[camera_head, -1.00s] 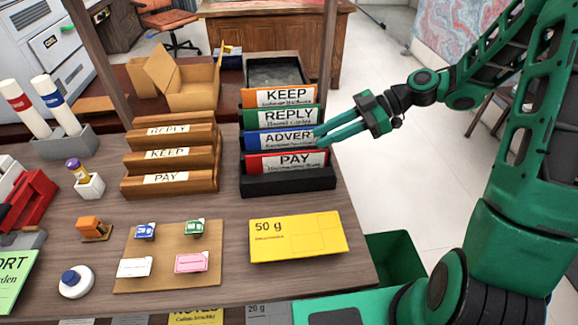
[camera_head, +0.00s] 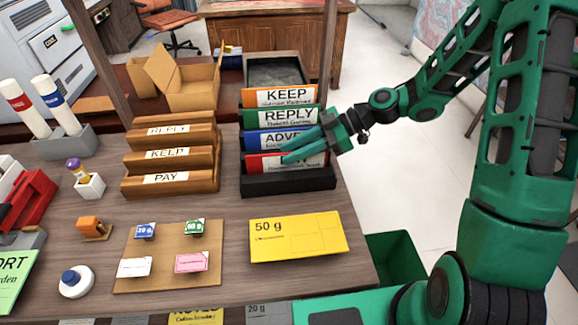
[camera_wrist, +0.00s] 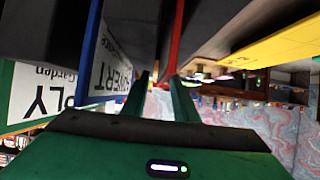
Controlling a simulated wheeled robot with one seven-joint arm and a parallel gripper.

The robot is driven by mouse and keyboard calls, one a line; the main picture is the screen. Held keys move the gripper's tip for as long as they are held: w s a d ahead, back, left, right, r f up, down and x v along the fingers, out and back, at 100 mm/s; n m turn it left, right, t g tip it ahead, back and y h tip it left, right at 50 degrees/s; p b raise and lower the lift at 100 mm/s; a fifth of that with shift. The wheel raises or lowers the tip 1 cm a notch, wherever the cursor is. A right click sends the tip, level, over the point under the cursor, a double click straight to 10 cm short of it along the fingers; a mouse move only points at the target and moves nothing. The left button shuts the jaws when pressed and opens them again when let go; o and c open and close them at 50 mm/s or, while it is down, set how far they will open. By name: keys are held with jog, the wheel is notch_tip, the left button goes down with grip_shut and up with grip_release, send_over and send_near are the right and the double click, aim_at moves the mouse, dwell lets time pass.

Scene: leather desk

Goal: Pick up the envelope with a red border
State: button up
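The red-bordered envelope (camera_head: 257,161) stands in the front slot of the black rack (camera_head: 290,184), its "PAY" label partly hidden behind my fingers. My gripper (camera_head: 286,156) comes in from the right, its two green fingers apart at the envelope's upper part. In the wrist view the red edge (camera_wrist: 176,35) runs down towards the gap between the fingertips (camera_wrist: 159,80). The blue "ADVERT" envelope (camera_head: 268,141) stands just behind, and its blue edge (camera_wrist: 91,45) lies left of the fingers in the wrist view. I cannot tell whether the fingers touch the red envelope.
Green "REPLY" (camera_head: 290,116) and orange "KEEP" (camera_head: 286,95) envelopes stand further back in the rack. A wooden sorter (camera_head: 200,180) is to the left. A yellow "50 g" envelope (camera_head: 300,240) lies in front. A green bin (camera_head: 395,258) is beyond the desk's right edge.

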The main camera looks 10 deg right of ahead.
grip_shut()
jog(key=shift+r, duration=0.1)
